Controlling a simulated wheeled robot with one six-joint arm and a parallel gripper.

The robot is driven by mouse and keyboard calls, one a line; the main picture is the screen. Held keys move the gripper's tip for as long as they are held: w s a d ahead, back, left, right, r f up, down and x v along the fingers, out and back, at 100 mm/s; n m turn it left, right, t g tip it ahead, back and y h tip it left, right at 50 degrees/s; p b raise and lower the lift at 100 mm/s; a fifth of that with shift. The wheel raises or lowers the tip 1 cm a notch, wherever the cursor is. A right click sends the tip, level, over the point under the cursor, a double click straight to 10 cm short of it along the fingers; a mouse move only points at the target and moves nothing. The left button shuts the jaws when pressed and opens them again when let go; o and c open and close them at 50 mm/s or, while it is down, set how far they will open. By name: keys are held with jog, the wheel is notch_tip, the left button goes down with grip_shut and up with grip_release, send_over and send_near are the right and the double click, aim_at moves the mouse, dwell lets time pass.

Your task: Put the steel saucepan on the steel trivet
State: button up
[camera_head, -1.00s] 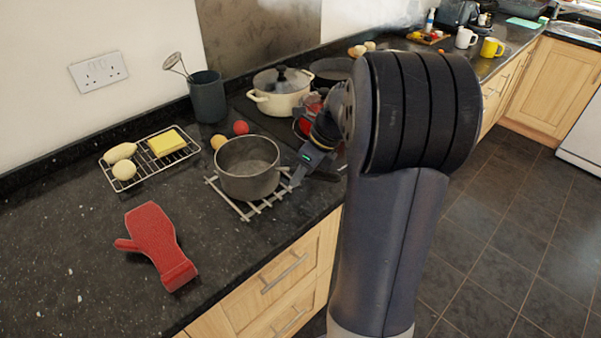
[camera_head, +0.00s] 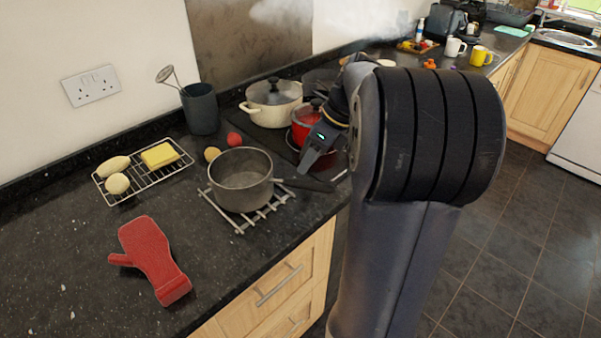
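The steel saucepan (camera_head: 241,181) stands upright on the steel trivet (camera_head: 240,227), a slatted metal rack on the dark worktop. The saucepan is empty inside, and its dark handle (camera_head: 308,184) points right. Trivet slats show in front of the pan and to its right; the rest is hidden under it. My gripper (camera_head: 307,168) is to the right of the pan, above the handle, and looks apart from it. The gripper is seen from the side, so the gap between its fingers does not show.
A red pot (camera_head: 303,127) stands behind my gripper, with a lidded cream pot (camera_head: 272,103) beyond. A red ball (camera_head: 234,139) and yellow ball (camera_head: 212,154) lie behind the saucepan. A wire rack (camera_head: 150,180) and red oven mitt (camera_head: 150,258) lie to the left.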

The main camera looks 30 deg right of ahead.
jog(key=shift+v, duration=1.55)
dwell(1.3)
